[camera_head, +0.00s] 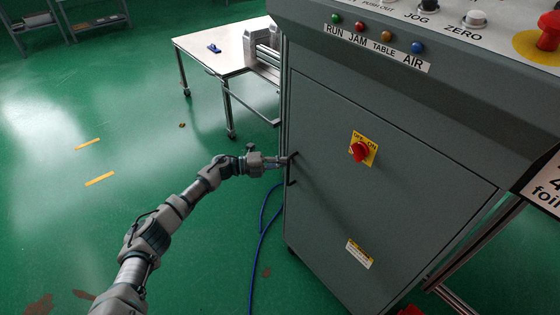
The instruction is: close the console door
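The grey console door (345,190) fills the front of the console (420,75). It looks flush, or nearly flush, with the frame around it. A dark handle (291,171) sits at the door's left edge. My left gripper (285,162) is at the upper part of this handle, at the end of my arm reaching from the lower left. Its fingers are too small to tell whether they are shut on the handle or only touching it. My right gripper is not in view.
A red rotary switch (359,151) on a yellow plate sticks out from the door. A blue cable (263,225) lies on the green floor left of the console. The floor at left is mostly clear.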

